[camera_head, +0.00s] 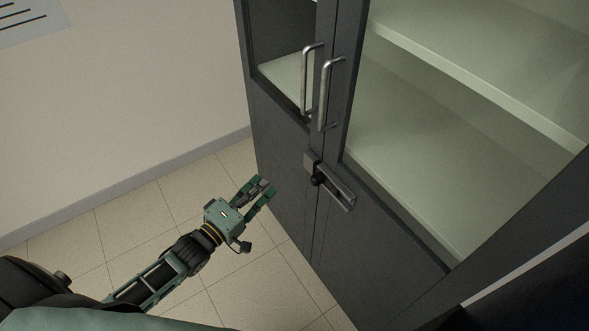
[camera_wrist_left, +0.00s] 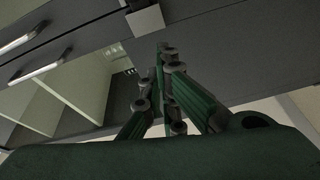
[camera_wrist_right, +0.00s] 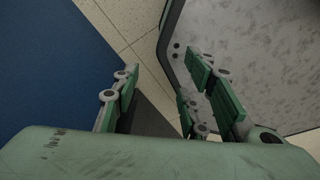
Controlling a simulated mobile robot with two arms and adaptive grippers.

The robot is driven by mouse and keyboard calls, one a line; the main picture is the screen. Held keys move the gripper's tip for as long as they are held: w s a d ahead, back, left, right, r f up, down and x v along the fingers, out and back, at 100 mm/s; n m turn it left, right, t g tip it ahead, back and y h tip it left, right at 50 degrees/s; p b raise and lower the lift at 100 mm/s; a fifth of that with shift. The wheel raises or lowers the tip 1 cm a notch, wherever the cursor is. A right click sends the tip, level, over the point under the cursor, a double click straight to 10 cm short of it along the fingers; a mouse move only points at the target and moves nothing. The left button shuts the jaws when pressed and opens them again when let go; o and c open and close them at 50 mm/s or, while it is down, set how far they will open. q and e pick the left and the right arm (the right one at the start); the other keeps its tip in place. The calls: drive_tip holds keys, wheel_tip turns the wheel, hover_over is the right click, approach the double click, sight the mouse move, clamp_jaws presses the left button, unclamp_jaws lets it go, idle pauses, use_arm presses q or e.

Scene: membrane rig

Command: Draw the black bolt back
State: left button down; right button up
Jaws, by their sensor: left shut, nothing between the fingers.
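The black bolt (camera_head: 316,180) sits across the two dark cabinet doors, below their handles. Its dark knob shows at the left end of a grey slotted housing (camera_head: 340,193), beside a light grey plate (camera_head: 310,162). My left gripper (camera_head: 266,187) is shut and empty, to the left of the bolt and apart from it. In the left wrist view its fingertips (camera_wrist_left: 168,52) are together, below a light grey block (camera_wrist_left: 146,20) on the door. My right gripper (camera_wrist_right: 162,92) is open and empty in the right wrist view, away from the bolt.
Two silver handles (camera_head: 325,95) stand out from the doors above the bolt. Glass panes show pale shelves (camera_head: 440,150) inside the cabinet. The tiled floor (camera_head: 130,220) left of the cabinet is clear. A blue surface (camera_wrist_right: 50,60) and a grey panel (camera_wrist_right: 240,50) flank my right gripper.

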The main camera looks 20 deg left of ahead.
sight(312, 178)
use_arm(q)
drive_tip(key=w+d+r, duration=0.3)
drive_tip(key=w+d, duration=0.1)
drive_tip(key=w, duration=0.6)
drive_tip(key=s+d+p, duration=0.1)
drive_tip(key=s+d+f+p, duration=0.1)
drive_tip(key=s+d, duration=0.1)
drive_tip(key=shift+s+d, duration=0.1)
drive_tip(key=shift+s, duration=0.1)
use_arm(e)
drive_tip(key=shift+s+r, duration=0.3)
drive_tip(key=shift+r, duration=0.25)
drive_tip(key=shift+s+r, duration=0.3)
drive_tip(key=shift+r, duration=0.2)
use_arm(q)
drive_tip(key=s+d+p, duration=0.1)
drive_tip(key=d, duration=0.1)
drive_tip(key=s+d+p, duration=0.1)
drive_tip(key=s+d, duration=0.1)
drive_tip(key=shift+s+d, duration=0.1)
drive_tip(key=shift+s, duration=0.1)
use_arm(e)
drive_tip(key=shift+a+r, duration=0.1)
drive_tip(key=shift+r, duration=0.8)
